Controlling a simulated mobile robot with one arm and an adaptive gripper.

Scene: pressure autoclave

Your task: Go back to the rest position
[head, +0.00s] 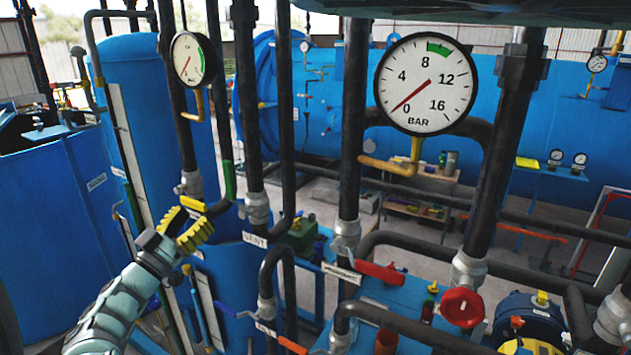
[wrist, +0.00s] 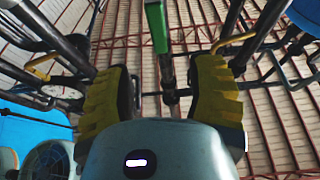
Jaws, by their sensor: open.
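My gripper (head: 188,232) is at the left of the head view, at the end of my grey arm. Its yellow ridged fingers are apart, with nothing seen between them. It is in front of the blue tanks, close to a vertical dark pipe with a green lever (head: 229,180). In the wrist view my gripper (wrist: 163,95) points up toward the roof, its two yellow fingers spread wide. A green bar (wrist: 156,27) shows above and between the fingers there, apart from them. Whether a finger touches the pipe cannot be told.
Dark vertical pipes and a large pressure gauge (head: 426,84) fill the middle. A smaller gauge (head: 188,58) hangs near my gripper. A red lever (head: 380,273) and a red round valve wheel (head: 462,307) are at the lower right. A blue tank (head: 50,230) stands at the left.

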